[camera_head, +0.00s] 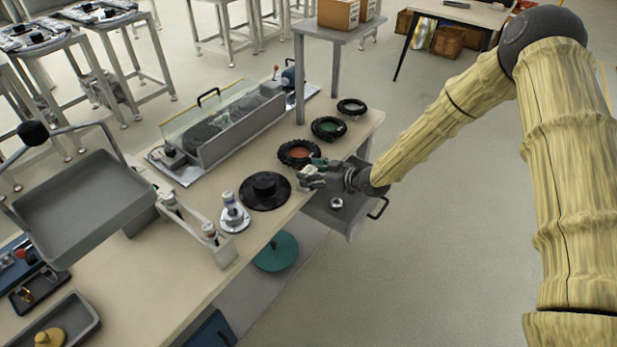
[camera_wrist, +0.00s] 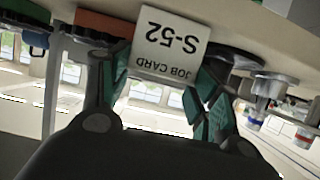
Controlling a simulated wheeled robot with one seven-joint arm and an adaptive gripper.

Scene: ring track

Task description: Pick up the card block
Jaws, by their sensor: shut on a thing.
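The card block (camera_wrist: 172,42) is white, printed "JOB CARD S-52", and appears upside down in the wrist view. My gripper (camera_wrist: 160,82) has its green-padded fingers on either side of the card block, shut on it. In the head view, my gripper (camera_head: 311,176) is at the right edge of the long bench, right of a black round disc and just in front of the orange-centred ring. The card block is mostly hidden by the fingers there. I cannot tell whether it touches the bench top.
The black disc (camera_head: 265,190) and the orange-centred ring (camera_head: 299,153) are close to my gripper. A green-centred ring (camera_head: 328,128) lies farther back. An open grey drawer (camera_head: 346,219) juts out below the bench edge. A white-based stand (camera_head: 234,214) is left. Floor at right is clear.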

